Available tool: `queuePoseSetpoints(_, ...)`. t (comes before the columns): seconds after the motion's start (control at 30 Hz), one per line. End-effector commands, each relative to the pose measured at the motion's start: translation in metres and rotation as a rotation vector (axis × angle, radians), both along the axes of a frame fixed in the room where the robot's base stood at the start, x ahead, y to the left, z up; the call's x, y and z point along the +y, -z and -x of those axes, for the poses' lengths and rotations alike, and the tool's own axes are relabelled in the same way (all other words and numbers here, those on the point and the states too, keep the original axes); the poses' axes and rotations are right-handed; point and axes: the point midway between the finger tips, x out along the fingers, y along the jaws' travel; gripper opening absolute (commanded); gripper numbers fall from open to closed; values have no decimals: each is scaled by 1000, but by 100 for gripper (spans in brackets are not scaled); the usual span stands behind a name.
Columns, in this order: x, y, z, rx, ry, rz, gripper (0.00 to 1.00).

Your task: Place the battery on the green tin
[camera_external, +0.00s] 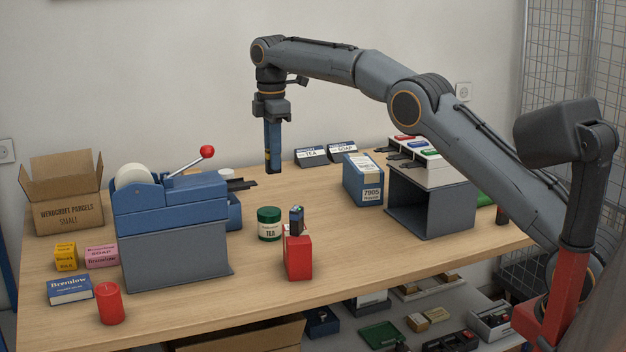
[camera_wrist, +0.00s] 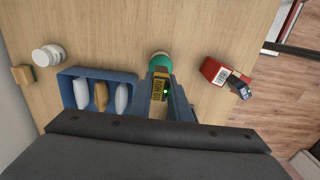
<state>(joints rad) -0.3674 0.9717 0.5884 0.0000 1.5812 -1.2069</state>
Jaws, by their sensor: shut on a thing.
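The battery (camera_wrist: 159,96) is a dark block with a yellow label and a small green light. My gripper (camera_external: 273,160) is shut on it, pointing straight down, above the rear part of the counter; its blue fingers (camera_wrist: 163,90) flank the battery in the wrist view. In the external view the fingers hide most of the battery. The green tin (camera_external: 269,224), with a white TEA label and green lid, stands upright on the counter, below and nearer the camera than my gripper. In the wrist view it (camera_wrist: 161,60) lies just beyond the fingers, partly hidden by them.
A blue tape dispenser (camera_external: 170,200) on a grey stand is to the left. A blue-and-white box (camera_external: 363,180) and a grey stand (camera_external: 430,205) are to the right.

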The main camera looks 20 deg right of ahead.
Motion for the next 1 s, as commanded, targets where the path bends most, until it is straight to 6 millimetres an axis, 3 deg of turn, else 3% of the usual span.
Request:
queuePoseSetpoints(0.17, 17, 1, 4, 1, 3, 1, 0)
queuePoseSetpoints(0.43, 17, 44, 5, 2, 3, 1, 0)
queuePoseSetpoints(0.9, 17, 92, 5, 1, 3, 0, 0)
queuePoseSetpoints(1.0, 17, 95, 4, 0, 3, 0, 0)
